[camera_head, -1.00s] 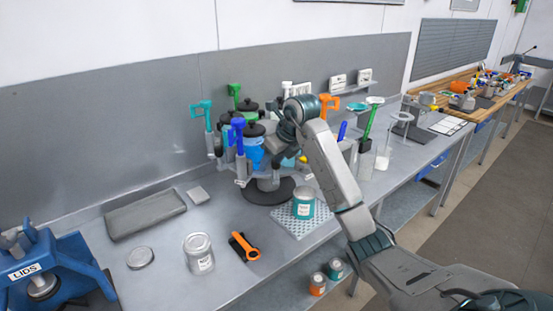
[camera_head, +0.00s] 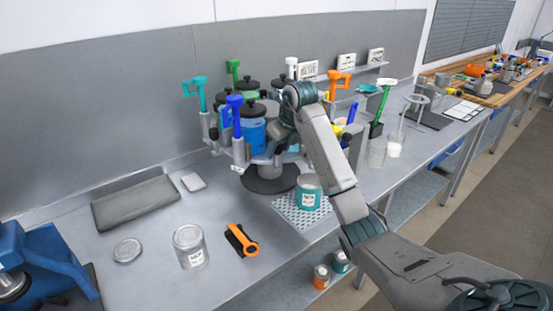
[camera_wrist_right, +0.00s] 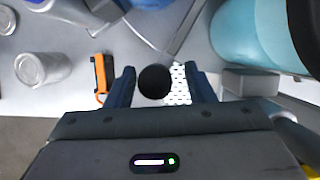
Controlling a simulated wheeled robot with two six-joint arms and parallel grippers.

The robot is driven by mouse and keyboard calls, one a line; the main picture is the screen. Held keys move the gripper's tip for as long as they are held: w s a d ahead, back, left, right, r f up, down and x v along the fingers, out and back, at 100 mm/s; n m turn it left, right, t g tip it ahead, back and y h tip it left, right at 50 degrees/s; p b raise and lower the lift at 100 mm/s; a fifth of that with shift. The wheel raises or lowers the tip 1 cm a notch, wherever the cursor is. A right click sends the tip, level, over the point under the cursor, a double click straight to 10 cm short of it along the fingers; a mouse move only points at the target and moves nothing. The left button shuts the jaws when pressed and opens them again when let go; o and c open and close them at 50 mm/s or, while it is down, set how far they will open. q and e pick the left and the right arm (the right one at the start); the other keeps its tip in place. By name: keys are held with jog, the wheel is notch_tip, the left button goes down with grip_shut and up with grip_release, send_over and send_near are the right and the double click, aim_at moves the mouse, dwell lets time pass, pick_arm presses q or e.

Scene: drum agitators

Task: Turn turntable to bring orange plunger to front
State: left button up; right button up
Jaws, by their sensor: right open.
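The turntable stands on a round dark base (camera_head: 270,180) at the back of the bench and carries several plungers and lidded drums. The orange plunger (camera_head: 338,82) is on its right side, partly behind my right arm. The blue plunger (camera_head: 233,110) is at the front left, the teal plunger (camera_head: 194,88) at the left, the green one (camera_head: 233,68) behind. My right gripper (camera_head: 276,125) is at the turntable, mostly hidden by its own wrist. In the right wrist view its fingers (camera_wrist_right: 160,74) are apart on either side of a round black knob (camera_wrist_right: 154,82). My left gripper is out of view.
A teal can (camera_head: 308,194) stands on a perforated mat (camera_head: 290,213) in front. A green-handled tool (camera_head: 383,100) stands at right.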

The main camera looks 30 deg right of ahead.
jog(key=shift+w+a+f, duration=0.15)
jog(key=shift+f, duration=0.15)
jog(key=shift+a+f+p, duration=0.1)
jog(key=shift+f+p, duration=0.2)
jog(key=shift+p, duration=0.1)
jog(key=shift+w+f, duration=0.3)
jog(key=shift+f, duration=0.25)
grip_shut()
jog(key=shift+s, duration=0.1)
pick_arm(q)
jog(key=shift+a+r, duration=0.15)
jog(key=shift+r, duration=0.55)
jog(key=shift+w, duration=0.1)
